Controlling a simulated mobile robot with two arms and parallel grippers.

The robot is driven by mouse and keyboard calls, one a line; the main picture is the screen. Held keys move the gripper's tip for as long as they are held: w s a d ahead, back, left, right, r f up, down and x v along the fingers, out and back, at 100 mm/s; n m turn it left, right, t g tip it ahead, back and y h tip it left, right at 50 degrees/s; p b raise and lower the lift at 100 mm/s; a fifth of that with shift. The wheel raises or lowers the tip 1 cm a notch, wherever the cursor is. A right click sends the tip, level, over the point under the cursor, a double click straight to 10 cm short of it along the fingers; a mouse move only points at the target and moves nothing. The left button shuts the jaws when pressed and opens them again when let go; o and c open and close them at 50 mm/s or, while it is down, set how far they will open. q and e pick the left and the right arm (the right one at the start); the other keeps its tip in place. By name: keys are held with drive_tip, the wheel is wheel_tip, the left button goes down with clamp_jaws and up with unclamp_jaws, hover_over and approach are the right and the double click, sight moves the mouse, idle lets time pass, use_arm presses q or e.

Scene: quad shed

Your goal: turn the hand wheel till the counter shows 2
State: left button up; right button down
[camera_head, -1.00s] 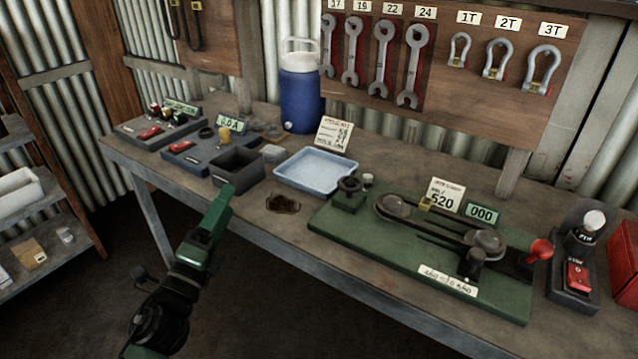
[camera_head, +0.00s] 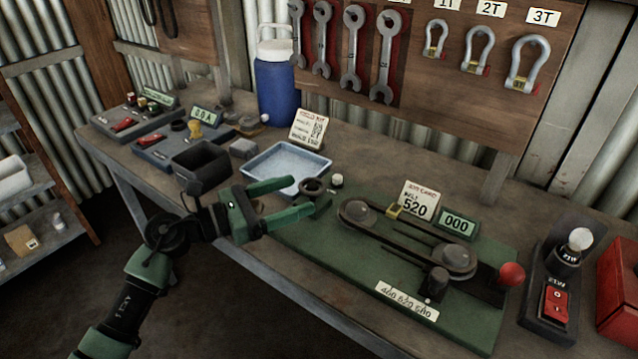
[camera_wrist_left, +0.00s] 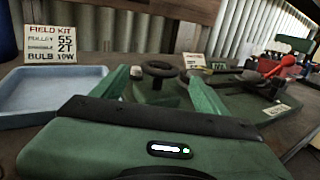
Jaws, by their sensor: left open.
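The hand wheel is a small dark ring (camera_head: 314,186) at the left end of a green base board (camera_head: 345,262). It also shows in the left wrist view (camera_wrist_left: 160,69), just beyond the fingertips. The counter (camera_head: 457,224) is a small green plate on the board and reads 000. My left gripper (camera_head: 302,195) is open, with its green fingers pointing right towards the wheel. In the left wrist view the fingers (camera_wrist_left: 165,92) stand apart, with the wheel between them and farther off. No contact with the wheel shows. Part of the wheel's mount is hidden by the gripper.
A light blue tray (camera_head: 262,165) lies just behind the gripper. A card (camera_head: 420,200) reading 520 stands behind the belt and pulleys. A red ball knob (camera_head: 512,274) is at the board's right end. A switch box (camera_head: 548,300) stands further right. A blue jug (camera_head: 277,95) stands behind.

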sight(313, 188)
use_arm(q)
drive_tip(key=x, duration=0.4)
drive_tip(key=shift+w+r+p, duration=0.1)
drive_tip(key=shift+p, duration=0.3)
drive_tip(key=shift+w+d, duration=0.2)
drive_tip(key=shift+d, duration=0.35)
use_arm(e)
drive_tip(key=shift+s+a+r, duration=0.2)
drive_tip(key=shift+a+r, duration=0.05)
drive_tip(key=shift+r, duration=0.35)
use_arm(q)
drive_tip(key=c, duration=1.4)
drive_tip(key=shift+o, duration=0.2)
drive_tip(key=shift+p, duration=0.45)
drive_tip(key=n+t+y+p, duration=0.4)
drive_tip(key=p, duration=0.3)
drive_tip(key=n+t+y+p, duration=0.4)
drive_tip(key=p, duration=0.4)
drive_tip(key=shift+d+r+y, duration=0.1)
drive_tip(key=shift+r+y, duration=0.1)
drive_tip(key=shift+y, duration=0.1)
drive_tip(key=shift+f+n+t+y+p, duration=0.1)
drive_tip(key=shift+n+t+y+p, duration=0.25)
drive_tip(key=shift+y+p, duration=0.2)
drive_tip(key=shift+f+n+t+y, duration=0.15)
drive_tip(key=shift+n+t+y, duration=0.2)
drive_tip(key=shift+n+y, duration=1.5)
drive_tip(key=shift+y, duration=1.1)
use_arm(e)
wheel_tip(313, 188, up, 17)
